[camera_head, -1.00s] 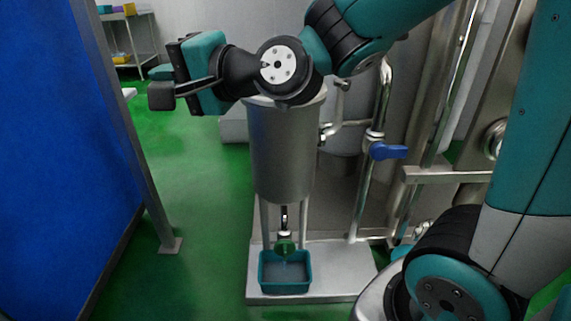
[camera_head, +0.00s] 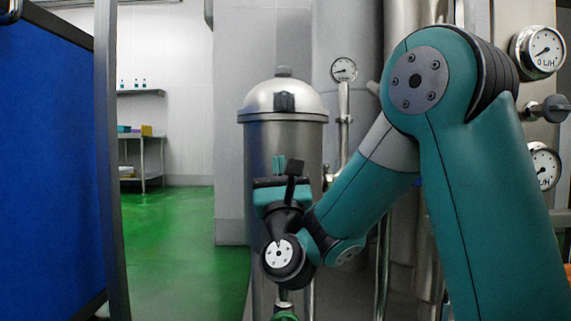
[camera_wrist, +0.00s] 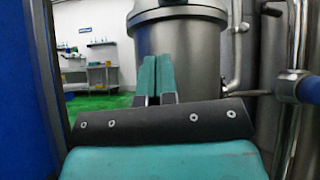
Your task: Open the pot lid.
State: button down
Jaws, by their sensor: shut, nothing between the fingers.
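The steel pot (camera_head: 258,150) is a tall cylinder in the middle of the head view. Its domed lid (camera_head: 262,98) sits down on the rim, with a small dark knob (camera_head: 283,71) on top and a dark handle (camera_head: 284,102) on its front. My gripper (camera_head: 288,164) is in front of the pot body, below the lid, fingers pointing up. Its fingers are shut and empty. The wrist view shows the teal fingers (camera_wrist: 156,72) side by side before the pot body (camera_wrist: 190,50). The pot's rim band (camera_wrist: 178,13) is at that view's top; the lid above is cut off.
A blue panel with a metal post (camera_head: 106,160) stands at the left. Pipes and a gauge (camera_head: 344,69) are close behind the pot at right, with more gauges (camera_head: 543,50) farther right. Green floor (camera_head: 180,240) is free at left, towards a shelf rack (camera_head: 148,160).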

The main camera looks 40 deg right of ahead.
jog(key=f+m+h, duration=0.1)
jog(key=f+m, duration=0.1)
jog(key=g+h+p, duration=0.1)
jog(key=p, duration=1)
send_near(285, 110)
jog(key=x, duration=0.5)
jog(key=shift+w+d, duration=0.15)
jog(key=shift+w, duration=0.05)
jog(key=shift+r, duration=0.45)
jog(key=shift+r+p, duration=0.15)
jog(key=shift+p, duration=0.15)
